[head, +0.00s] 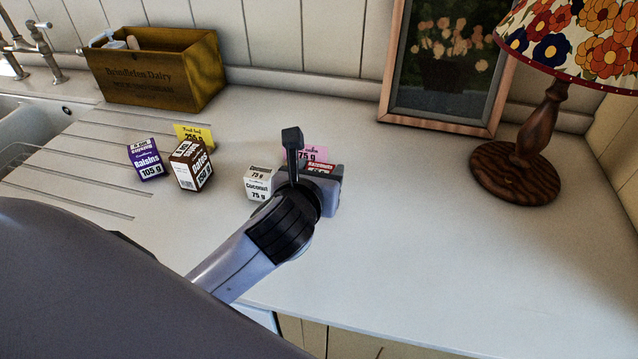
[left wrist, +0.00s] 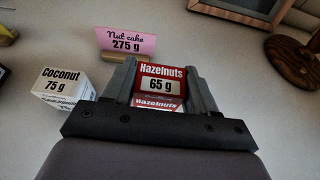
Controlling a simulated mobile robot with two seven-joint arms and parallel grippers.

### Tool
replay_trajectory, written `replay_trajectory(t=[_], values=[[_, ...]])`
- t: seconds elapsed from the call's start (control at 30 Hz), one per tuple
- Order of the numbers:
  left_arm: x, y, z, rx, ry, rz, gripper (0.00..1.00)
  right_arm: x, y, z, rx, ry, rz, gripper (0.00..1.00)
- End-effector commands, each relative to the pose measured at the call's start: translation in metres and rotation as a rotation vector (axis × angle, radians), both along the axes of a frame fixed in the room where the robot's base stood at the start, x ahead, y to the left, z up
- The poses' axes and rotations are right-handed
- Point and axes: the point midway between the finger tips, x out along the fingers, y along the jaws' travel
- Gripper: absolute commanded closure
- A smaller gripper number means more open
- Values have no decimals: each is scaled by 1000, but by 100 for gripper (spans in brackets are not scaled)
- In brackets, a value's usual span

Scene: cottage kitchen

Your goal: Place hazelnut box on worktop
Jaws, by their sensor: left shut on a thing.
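The hazelnut box (left wrist: 161,82) is red and white, with "Hazelnuts 65 g" on it. In the head view only a strip of its top (head: 320,168) shows behind my left gripper (head: 322,180). In the left wrist view my left gripper (left wrist: 160,88) has one finger on each side of the box and is shut on it. The box is at or just over the white worktop (head: 420,230); I cannot tell if it touches. It is in front of the pink "Nut cake 275 g" card (left wrist: 126,41). My right gripper is not in view.
The white coconut box (head: 258,182) stands just left of my left gripper. The raisins box (head: 146,160), the dates box (head: 191,165) and a yellow card (head: 195,133) stand further left. A wooden crate (head: 160,85), framed picture (head: 445,60) and lamp (head: 530,150) stand behind. The right front worktop is clear.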

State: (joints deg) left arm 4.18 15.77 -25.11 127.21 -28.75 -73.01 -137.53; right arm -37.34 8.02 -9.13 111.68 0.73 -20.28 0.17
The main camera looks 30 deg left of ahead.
Motion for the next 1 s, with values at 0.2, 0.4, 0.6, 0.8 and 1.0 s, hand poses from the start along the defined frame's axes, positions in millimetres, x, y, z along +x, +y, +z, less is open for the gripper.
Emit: replay_trajectory(t=[0.2, 0.4, 0.6, 0.8, 1.0], values=[[0, 0, -29, 0, 4, 0, 74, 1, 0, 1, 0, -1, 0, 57], [0, 0, -31, 0, 1, 0, 74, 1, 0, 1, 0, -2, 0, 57], [0, 0, -34, 2, 2, 0, 74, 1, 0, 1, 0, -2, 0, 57], [0, 0, -34, 0, 2, 0, 18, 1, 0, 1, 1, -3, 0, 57], [0, 0, -34, -1, 2, 0, 18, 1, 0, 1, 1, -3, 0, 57]])
